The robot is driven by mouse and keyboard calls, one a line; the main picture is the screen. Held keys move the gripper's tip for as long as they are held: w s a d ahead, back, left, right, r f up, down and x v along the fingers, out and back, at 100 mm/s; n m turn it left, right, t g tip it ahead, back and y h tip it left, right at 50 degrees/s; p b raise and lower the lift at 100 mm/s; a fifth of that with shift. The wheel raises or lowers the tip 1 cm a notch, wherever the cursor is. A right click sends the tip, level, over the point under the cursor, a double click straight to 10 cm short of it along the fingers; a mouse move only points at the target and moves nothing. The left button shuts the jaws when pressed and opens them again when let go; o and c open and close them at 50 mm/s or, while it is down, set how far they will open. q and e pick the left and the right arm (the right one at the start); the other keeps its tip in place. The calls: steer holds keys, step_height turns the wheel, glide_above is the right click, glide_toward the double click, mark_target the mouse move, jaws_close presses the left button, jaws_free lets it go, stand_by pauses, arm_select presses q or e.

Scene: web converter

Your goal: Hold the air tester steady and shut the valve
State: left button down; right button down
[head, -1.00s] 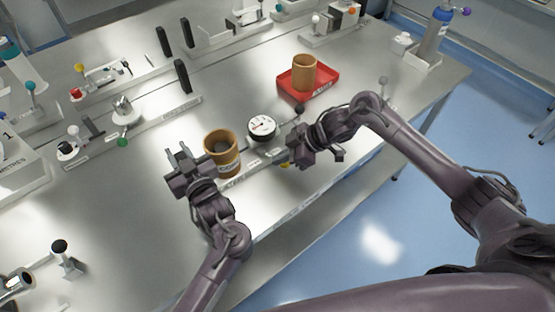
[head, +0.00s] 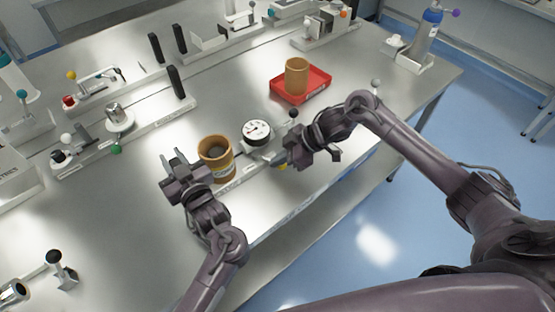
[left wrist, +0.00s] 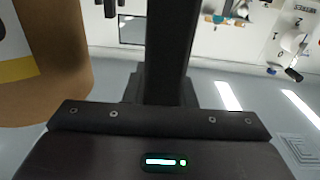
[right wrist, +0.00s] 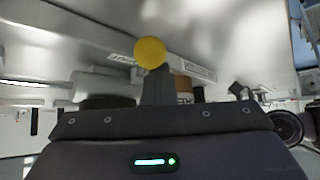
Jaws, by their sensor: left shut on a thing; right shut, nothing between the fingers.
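The air tester stands at the table's front edge in the head view. It has a brown cup (head: 217,160), a round white gauge (head: 256,132), a black knob (head: 293,114) and a low yellow knob (head: 282,167). I cannot tell which knob works the valve. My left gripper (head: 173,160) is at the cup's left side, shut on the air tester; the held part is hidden. The cup fills the left of the left wrist view (left wrist: 50,70). My right gripper (head: 281,158) is shut and empty beside the yellow knob, which shows just beyond its fingers in the right wrist view (right wrist: 150,52).
A red tray (head: 318,86) with another brown cup (head: 296,76) stands behind the tester. Other fixtures with coloured knobs (head: 117,149) stand to the left and back. The table between is clear.

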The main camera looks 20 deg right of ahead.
arm_select(q)
steer(key=shift+s+a+f, duration=0.1)
steer(key=shift+s+f, duration=0.1)
steer(key=shift+f, duration=0.4)
arm_select(e)
steer(key=w+d+r, duration=0.2)
steer(key=d+r, duration=0.4)
steer(key=r, duration=0.1)
steer(key=shift+w, duration=0.3)
arm_select(q)
steer(key=shift+w+r+p, duration=0.1)
steer(key=shift+r+p, duration=0.2)
steer(key=shift+p, duration=0.05)
arm_select(e)
steer(key=shift+r, duration=0.3)
arm_select(q)
steer(key=c, duration=1.5)
jaws_free()
steer(key=shift+c, duration=0.2)
steer(key=o, duration=0.4)
steer(key=shift+w+r, duration=0.1)
steer(key=shift+r, duration=0.1)
arm_select(e)
steer(key=shift+w, duration=0.1)
arm_select(q)
steer(key=v, duration=1.2)
steer(key=shift+r, duration=0.15)
